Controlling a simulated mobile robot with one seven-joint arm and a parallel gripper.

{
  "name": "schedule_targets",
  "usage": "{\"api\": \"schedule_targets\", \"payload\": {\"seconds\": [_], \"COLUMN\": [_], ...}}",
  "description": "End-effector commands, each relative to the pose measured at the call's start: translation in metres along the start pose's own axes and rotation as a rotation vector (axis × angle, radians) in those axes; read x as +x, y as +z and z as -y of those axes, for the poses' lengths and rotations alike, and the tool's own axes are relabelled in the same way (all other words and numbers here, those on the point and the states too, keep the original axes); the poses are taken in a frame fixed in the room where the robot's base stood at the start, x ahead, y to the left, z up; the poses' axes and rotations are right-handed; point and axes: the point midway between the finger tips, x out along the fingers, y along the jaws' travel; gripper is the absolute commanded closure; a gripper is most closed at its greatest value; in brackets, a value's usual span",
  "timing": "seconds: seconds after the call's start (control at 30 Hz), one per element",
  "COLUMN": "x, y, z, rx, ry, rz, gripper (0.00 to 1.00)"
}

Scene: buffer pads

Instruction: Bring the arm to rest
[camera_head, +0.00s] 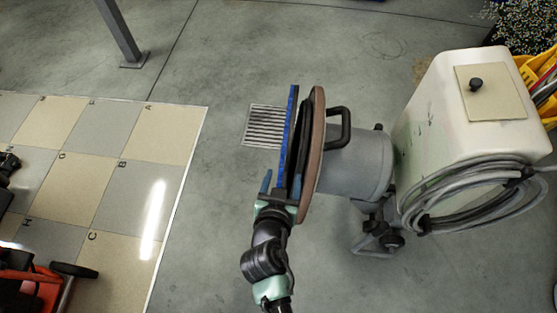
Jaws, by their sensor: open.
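My arm reaches up from the bottom centre, and my gripper (277,188) is at its upper end. One finger shows left of the lower edge of a blue-edged pad (290,125); the other finger is hard to make out against the dark disc. My gripper is open; I cannot tell whether it touches the pad. The pad is seen nearly edge-on, upright, against the brown-rimmed disc (314,150) of a tipped floor machine with a grey motor housing (355,163).
A white tank (440,125) with a coiled grey hose (470,195) stands at right. A floor grate (263,126) lies behind the pad. Lettered tiles (125,185) and a red machine (35,285) are at left. A post (120,30) stands upper left. Open concrete floor lies between.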

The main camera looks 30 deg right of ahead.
Motion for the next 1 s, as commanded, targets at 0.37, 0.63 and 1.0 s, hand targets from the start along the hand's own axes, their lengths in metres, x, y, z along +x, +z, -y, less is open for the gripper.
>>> {"api": "schedule_targets", "payload": {"seconds": [0.37, 0.63, 1.0], "x": [-0.070, -0.081, -0.076], "y": [-0.001, -0.001, -0.070], "z": [0.000, 0.000, 0.033], "rx": [0.001, 0.000, 0.023], "ry": [0.000, 0.000, -0.084], "rz": [-0.001, -0.002, -0.111], "gripper": [0.32, 0.32, 0.32]}}
